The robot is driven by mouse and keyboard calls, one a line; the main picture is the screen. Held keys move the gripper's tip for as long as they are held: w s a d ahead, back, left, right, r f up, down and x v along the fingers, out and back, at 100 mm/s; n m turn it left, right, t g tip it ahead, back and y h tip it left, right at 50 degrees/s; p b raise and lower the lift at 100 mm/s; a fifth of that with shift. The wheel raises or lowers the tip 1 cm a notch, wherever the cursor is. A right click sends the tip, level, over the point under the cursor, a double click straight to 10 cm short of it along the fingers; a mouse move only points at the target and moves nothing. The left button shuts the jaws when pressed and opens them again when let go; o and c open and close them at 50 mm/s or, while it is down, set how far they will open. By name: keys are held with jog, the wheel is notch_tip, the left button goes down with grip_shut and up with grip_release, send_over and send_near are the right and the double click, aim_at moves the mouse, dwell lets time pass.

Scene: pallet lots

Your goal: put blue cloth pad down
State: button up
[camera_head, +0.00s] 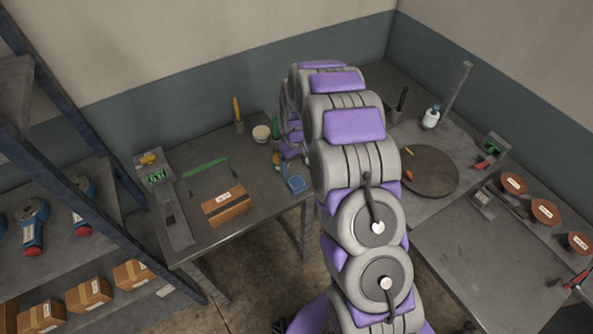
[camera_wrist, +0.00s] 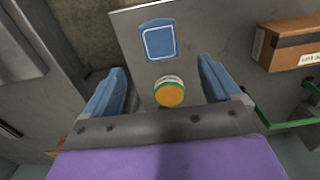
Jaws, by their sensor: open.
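The blue cloth pad (camera_head: 295,184) lies flat on the grey table (camera_head: 253,170), near its front right corner. It also shows in the wrist view (camera_wrist: 159,42), a blue square with a pale outline, near the table edge and beyond my fingertips. My gripper (camera_wrist: 163,85) is open, with its two blue fingers apart. The pad is clear of both fingers. A round container with an orange lid (camera_wrist: 170,93) stands between and below the fingers. In the head view my arm hides most of the gripper.
A cardboard box (camera_head: 226,205) lies left of the pad, and a green-handled item (camera_head: 206,167) lies behind it. A white tub (camera_head: 261,133) and a holder with a yellow item (camera_head: 238,124) stand at the back. A shelf rack (camera_head: 60,235) stands left.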

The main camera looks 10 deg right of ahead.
jog(key=s+r+m, duration=0.2)
jog(key=s+r, duration=1.6)
jog(key=r, duration=0.2)
jog(key=s+r+g, duration=0.1)
jog(key=s+r, duration=0.1)
jog(key=s, duration=1)
jog(key=s+r+m, duration=0.1)
jog(key=s+r, duration=0.2)
jog(key=s, duration=0.9)
jog(key=shift+m+g, duration=0.3)
jog(key=shift+g, duration=0.1)
